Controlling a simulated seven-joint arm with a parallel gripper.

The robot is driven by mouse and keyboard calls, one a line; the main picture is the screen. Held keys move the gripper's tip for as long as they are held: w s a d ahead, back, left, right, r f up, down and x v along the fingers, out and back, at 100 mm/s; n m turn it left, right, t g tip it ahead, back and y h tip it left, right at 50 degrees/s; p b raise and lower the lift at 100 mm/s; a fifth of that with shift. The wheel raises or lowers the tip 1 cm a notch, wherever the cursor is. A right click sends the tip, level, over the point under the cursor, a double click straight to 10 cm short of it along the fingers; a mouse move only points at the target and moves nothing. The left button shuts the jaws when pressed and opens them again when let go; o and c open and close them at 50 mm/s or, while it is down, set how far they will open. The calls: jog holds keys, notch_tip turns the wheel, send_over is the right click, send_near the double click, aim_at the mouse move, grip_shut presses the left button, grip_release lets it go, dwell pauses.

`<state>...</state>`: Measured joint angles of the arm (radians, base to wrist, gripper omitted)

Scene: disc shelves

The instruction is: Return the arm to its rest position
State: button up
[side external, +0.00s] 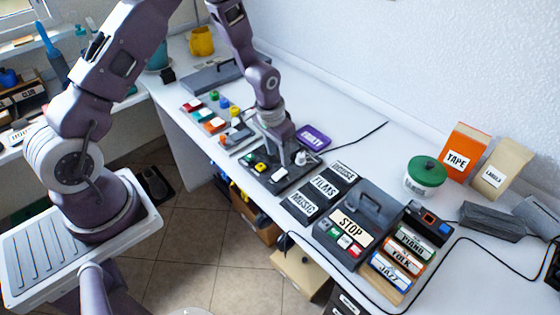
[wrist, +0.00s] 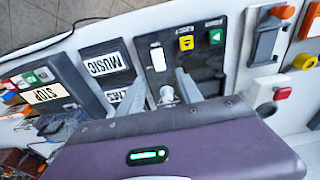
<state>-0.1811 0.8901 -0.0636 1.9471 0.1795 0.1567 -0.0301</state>
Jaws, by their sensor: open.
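My gripper (side external: 292,157) is low over a dark control panel (side external: 262,178) on the white bench. In the wrist view my gripper's two grey fingers (wrist: 165,90) are spread apart. A small pale knob (wrist: 167,97) shows between them, near the panel's edge; I cannot tell whether a finger touches it. The panel, also in the wrist view (wrist: 168,30), carries a white rectangular switch (wrist: 158,57), a yellow button (wrist: 186,43) and a green button (wrist: 215,36). My arm reaches down from above, bent over the bench.
A purple labelled box (side external: 313,137) stands close behind my gripper. MUSIC and FILMS plates (side external: 325,186) and a STOP unit (side external: 351,226) lie to the right. A green-lidded tub (side external: 425,176) and an orange TAPE box (side external: 465,150) stand at the wall. The space above the bench is mostly clear.

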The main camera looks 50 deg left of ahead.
jog(key=s+d+r+t, duration=0.1)
jog(key=s+r, duration=0.2)
jog(key=r, duration=0.8)
jog(key=s+d+r+t, duration=0.1)
jog(key=s+r, duration=0.3)
jog(key=r, duration=0.7)
jog(key=s+d+r+t, duration=0.1)
jog(key=s+r, duration=0.3)
jog(key=s, duration=0.5)
jog(key=s+d+r, duration=0.2)
jog(key=s+r, duration=0.2)
jog(key=s, duration=0.6)
jog(key=shift+r+t, duration=0.3)
jog(key=shift+t, duration=0.1)
jog(key=shift+s+d, duration=0.1)
